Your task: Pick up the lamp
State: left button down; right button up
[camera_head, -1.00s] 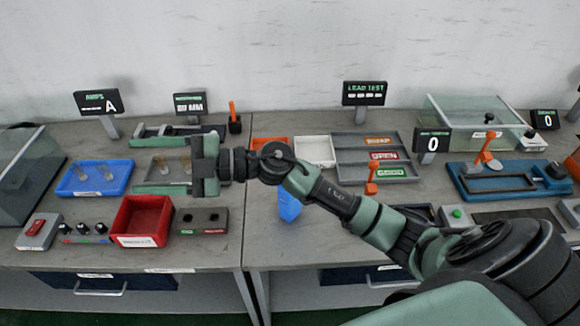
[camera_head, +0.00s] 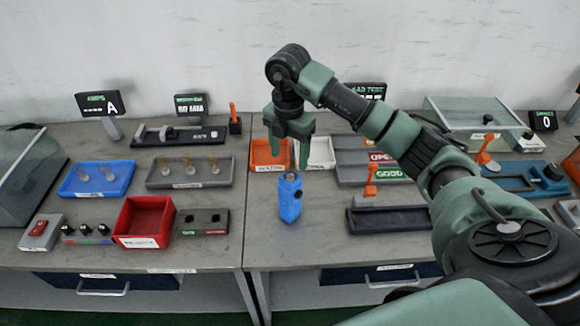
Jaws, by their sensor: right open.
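The lamp, as far as I can tell, is the blue upright body (camera_head: 290,200) with dark parts on its top and side. It stands on the bench just right of the seam between the tables. My right gripper (camera_head: 288,154) points down, open and empty, above and slightly behind the lamp in the picture. Its fingers are apart from the lamp and overlap the orange and white trays behind. My left gripper is not in view.
An orange tray (camera_head: 261,155) and a white tray (camera_head: 320,163) lie behind the lamp. A red bin (camera_head: 142,242) and a two-hole block (camera_head: 203,221) stand to its left. A dark fixture with an orange lever (camera_head: 370,190) is to its right. The bench around the lamp is clear.

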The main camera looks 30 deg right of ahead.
aim_at(290, 161)
jog(key=f, duration=0.1)
jog(key=f+p, duration=0.1)
jog(key=f, duration=0.1)
jog(key=shift+s+f+p, duration=0.25)
jog(key=shift+p, duration=0.1)
jog(key=shift+w+f, duration=0.1)
jog(key=shift+f, duration=0.3)
grip_shut()
jog(key=shift+r, duration=0.1)
